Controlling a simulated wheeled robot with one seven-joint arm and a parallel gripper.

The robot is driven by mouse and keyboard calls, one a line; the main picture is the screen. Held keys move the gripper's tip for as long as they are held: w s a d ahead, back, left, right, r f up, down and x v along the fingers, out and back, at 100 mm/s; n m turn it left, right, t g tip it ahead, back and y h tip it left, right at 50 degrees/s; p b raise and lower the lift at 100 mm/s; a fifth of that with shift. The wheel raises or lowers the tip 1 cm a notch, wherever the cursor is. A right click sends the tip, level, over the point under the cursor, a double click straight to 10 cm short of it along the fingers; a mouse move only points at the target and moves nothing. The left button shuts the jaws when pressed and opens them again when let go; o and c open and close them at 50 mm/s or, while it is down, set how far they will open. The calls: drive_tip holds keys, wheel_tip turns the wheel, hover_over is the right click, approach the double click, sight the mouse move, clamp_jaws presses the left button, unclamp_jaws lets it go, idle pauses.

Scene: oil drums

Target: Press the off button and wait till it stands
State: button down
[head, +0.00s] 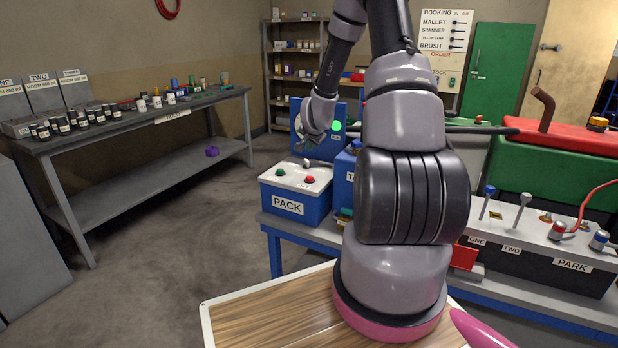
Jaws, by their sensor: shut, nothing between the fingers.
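A blue box labelled PACK (287,206) stands on the blue-framed bench, with a pale top. A red button (308,180) and a green button (280,172) sit on that top; any lettering beside them is too small to read, so I cannot tell which is marked off. A blue upright panel (322,146) behind carries a lit green disc (336,126). My gripper (303,154) is shut and empty, pointing down above the back of the box's top, apparently clear of both buttons.
My arm hides much of the bench's middle. To the right is a PARK console (572,266) with levers, beside a green and red machine (545,165). A grey table (160,117) with several jars stands left. Floor between is clear.

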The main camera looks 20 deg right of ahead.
sight(309, 179)
drive_tip(key=shift+f, duration=4.15)
drive_tip(key=shift+f, duration=0.1)
drive_tip(key=shift+f, duration=0.3)
drive_tip(key=shift+s+f, duration=0.1)
drive_tip(key=shift+f, duration=0.45)
drive_tip(key=shift+r, duration=0.95)
drive_tip(key=shift+r, duration=2.5)
